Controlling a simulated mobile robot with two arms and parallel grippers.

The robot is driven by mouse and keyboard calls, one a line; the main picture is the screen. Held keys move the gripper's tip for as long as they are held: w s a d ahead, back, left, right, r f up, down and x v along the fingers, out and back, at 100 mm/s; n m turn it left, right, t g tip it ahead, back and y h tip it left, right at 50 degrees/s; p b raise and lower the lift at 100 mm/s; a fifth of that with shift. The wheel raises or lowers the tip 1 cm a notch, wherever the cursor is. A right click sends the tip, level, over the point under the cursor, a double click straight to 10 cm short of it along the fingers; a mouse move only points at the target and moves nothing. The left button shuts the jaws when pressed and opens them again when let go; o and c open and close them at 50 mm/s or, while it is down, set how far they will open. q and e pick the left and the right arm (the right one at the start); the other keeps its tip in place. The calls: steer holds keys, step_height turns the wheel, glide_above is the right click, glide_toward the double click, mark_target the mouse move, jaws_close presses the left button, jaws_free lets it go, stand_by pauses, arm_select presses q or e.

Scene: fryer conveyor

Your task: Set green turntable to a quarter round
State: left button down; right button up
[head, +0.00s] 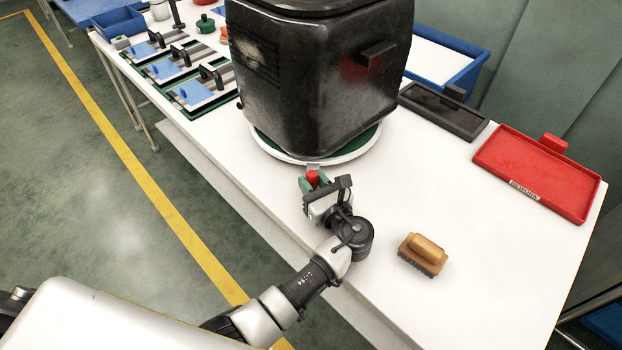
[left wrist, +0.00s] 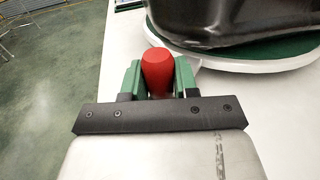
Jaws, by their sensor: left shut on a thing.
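The green turntable (head: 262,142) is a round disc with a white rim on the white table, under a large black fryer (head: 315,80). Its green top and white rim also show in the left wrist view (left wrist: 285,57). A red knob (head: 312,178) stands at the near edge of the turntable. My left gripper (head: 313,183) is shut on the red knob, with its green fingers on either side of it; the knob shows clearly between them in the left wrist view (left wrist: 158,70). My right gripper is not in view. The fryer hides most of the turntable's top.
A wooden brush (head: 424,253) lies right of my left gripper. A red tray (head: 535,175) and a dark tray (head: 443,110) lie at the right. A blue-rimmed bin (head: 470,75) is behind. Several stations with blue plates (head: 192,92) line the left back.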

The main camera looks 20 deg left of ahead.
arm_select(q)
steer(key=shift+w+d+r, duration=0.1)
steer(key=shift+w+d, duration=0.05)
steer(key=shift+d, duration=0.3)
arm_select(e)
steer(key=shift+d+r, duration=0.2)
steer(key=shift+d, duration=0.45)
arm_select(q)
steer(key=shift+d, duration=0.1)
steer(key=c, duration=1.1)
jaws_free()
steer(key=shift+o, duration=1.2)
steer(key=shift+w+d, duration=0.15)
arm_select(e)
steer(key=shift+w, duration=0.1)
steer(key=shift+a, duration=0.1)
